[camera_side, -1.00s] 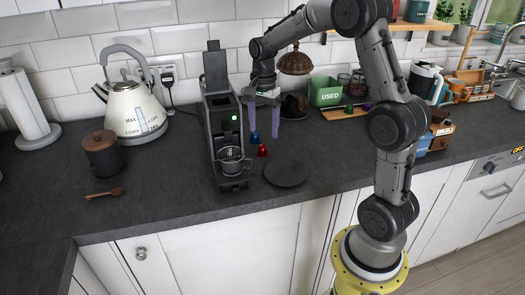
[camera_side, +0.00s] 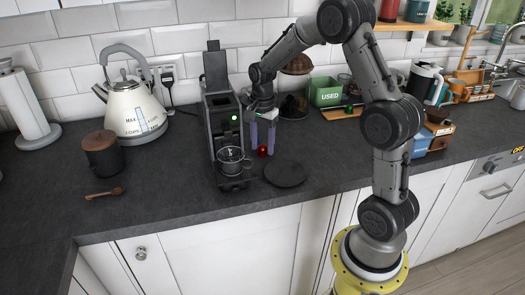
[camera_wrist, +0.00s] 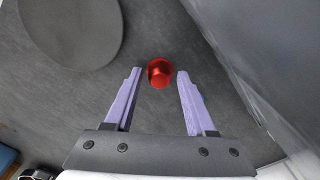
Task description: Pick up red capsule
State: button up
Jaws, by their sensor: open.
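The red capsule (camera_side: 262,150) is small and shiny and stands on the dark worktop, right of the coffee machine. It also shows in the wrist view (camera_wrist: 160,73), in line with the gap between the fingertips. My gripper (camera_side: 262,152) is open, with its two purple fingers pointing down, one on each side of the capsule. In the wrist view (camera_wrist: 159,74) a gap shows between the capsule and each finger. I cannot tell whether the tips touch the worktop.
The black coffee machine (camera_side: 219,130) with its metal cup stands close left of my gripper. A dark round plate (camera_side: 285,174) lies just right and in front. A glass jar (camera_side: 295,100) and a green box (camera_side: 325,92) stand behind. The worktop in front is clear.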

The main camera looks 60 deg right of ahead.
grip_shut()
dwell(0.4)
